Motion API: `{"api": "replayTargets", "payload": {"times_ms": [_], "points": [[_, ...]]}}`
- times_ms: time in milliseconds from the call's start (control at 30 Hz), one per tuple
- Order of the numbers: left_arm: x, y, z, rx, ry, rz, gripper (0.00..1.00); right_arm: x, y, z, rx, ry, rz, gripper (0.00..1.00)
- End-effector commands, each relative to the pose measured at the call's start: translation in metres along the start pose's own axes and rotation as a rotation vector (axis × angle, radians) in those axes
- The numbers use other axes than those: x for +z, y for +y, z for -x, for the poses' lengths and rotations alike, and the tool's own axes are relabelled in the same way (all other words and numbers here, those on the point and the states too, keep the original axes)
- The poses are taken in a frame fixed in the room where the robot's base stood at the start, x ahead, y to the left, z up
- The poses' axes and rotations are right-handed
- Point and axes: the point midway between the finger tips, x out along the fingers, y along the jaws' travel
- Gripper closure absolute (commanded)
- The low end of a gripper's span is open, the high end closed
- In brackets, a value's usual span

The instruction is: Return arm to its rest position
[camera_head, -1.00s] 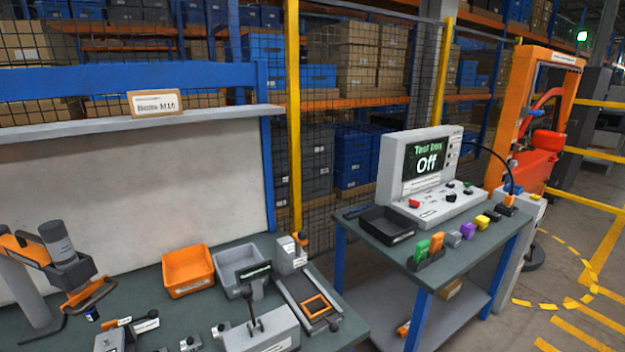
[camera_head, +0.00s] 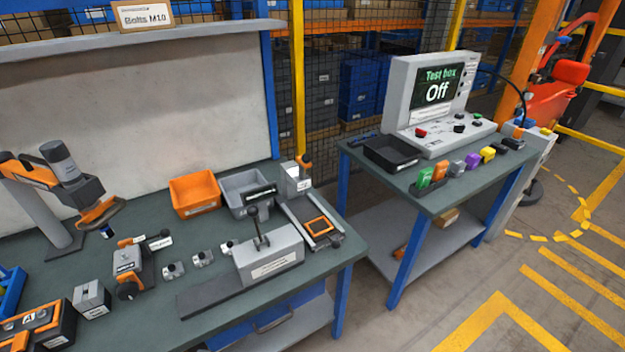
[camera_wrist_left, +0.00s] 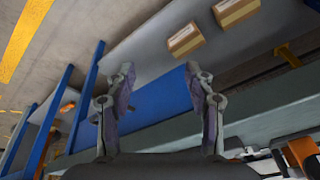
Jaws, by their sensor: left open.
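My left gripper (camera_wrist_left: 158,75) shows only in the left wrist view. Its two fingers stand apart, with nothing between them. Beyond the fingers are a blue panel (camera_wrist_left: 160,98) and a grey shelf carrying two cardboard boxes (camera_wrist_left: 186,40). A long dark bench edge (camera_wrist_left: 265,125) runs across close by; I see no finger touching it. Neither of my arms shows in the head view, and my right gripper is in no view.
The green workbench (camera_head: 200,243) holds an orange bin (camera_head: 195,193), a grey bin (camera_head: 243,191), a grey lever fixture (camera_head: 268,255) and an orange-and-grey device on a stand (camera_head: 62,185). A test box (camera_head: 440,100) reading Off stands on a second table. Floor at lower right is clear.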

Motion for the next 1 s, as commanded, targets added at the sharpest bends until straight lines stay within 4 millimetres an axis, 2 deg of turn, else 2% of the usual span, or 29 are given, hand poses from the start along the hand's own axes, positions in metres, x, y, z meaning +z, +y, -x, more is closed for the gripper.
{"api": "replayTargets", "payload": {"times_ms": [33,167,233,300,367,400,500,600,700,800,1000], "points": [[0.011,0.001,-0.027,0.0,-0.015,0.002,0.46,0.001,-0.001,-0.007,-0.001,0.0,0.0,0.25],[0.044,0.002,-0.099,0.001,-0.042,0.007,0.46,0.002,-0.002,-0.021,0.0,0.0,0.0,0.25],[0.075,0.004,-0.146,0.002,-0.064,0.011,0.46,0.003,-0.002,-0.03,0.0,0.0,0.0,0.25],[0.115,0.006,-0.194,0.003,-0.086,0.016,0.46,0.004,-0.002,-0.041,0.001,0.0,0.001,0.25],[0.153,0.008,-0.23,0.005,-0.106,0.02,0.46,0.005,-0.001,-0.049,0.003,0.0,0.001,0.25],[0.178,0.01,-0.249,0.006,-0.117,0.022,0.46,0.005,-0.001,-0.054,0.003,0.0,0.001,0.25],[0.237,0.015,-0.281,0.009,-0.142,0.027,0.46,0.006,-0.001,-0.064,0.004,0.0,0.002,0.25],[0.28,0.019,-0.296,0.012,-0.158,0.031,0.46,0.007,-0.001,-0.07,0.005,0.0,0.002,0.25],[0.305,0.021,-0.301,0.013,-0.167,0.033,0.46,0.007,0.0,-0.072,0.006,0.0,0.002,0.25],[0.313,0.022,-0.302,0.013,-0.169,0.033,0.46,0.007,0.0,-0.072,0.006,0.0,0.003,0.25],[0.314,0.022,-0.301,0.013,-0.169,0.033,0.46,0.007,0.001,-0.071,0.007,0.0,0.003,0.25]]}}
